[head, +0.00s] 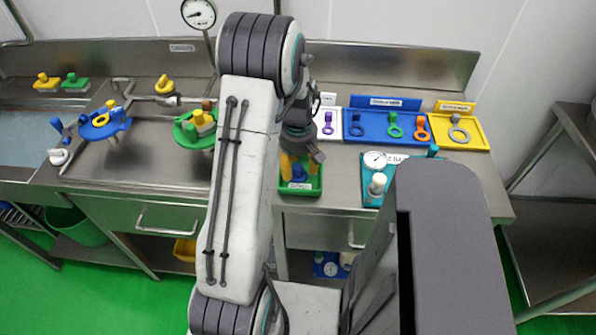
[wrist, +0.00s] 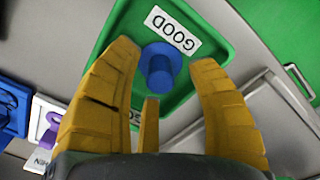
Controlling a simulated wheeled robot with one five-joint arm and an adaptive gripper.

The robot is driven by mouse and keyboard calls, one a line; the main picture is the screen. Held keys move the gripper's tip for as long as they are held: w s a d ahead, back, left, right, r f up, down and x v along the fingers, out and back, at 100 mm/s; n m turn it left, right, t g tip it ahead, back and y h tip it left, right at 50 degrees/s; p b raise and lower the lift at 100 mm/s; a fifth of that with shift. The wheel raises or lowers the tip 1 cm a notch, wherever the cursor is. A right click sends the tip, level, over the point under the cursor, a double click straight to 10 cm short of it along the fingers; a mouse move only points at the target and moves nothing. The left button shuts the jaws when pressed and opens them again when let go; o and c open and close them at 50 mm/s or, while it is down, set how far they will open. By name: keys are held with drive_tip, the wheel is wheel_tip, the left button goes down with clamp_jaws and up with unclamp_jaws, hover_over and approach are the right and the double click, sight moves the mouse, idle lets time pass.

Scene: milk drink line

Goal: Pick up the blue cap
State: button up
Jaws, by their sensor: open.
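The blue cap (wrist: 159,72), round with a wider brim and a narrower raised middle, sits in a green tray (wrist: 207,22) beside a white label reading GOOD. In the head view the cap (head: 298,174) shows small between my yellow fingers, in the green tray (head: 300,191) at the counter's front. My gripper (wrist: 166,62) is open, its yellow fingers spread on both sides of the cap, with a third finger below it in the picture. In the head view my gripper (head: 299,165) is right over the tray. I cannot tell whether any finger touches the cap.
Right of the tray stands a teal board (head: 371,199) with a gauge and white cylinder. Behind are a blue tray (head: 373,131) and a yellow tray (head: 472,135) with ring-shaped tools. Left are a green round stand (head: 183,136) and a blue one (head: 100,130).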

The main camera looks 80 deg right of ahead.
clamp_jaws()
idle(0.4)
drive_tip(key=shift+r, duration=0.1)
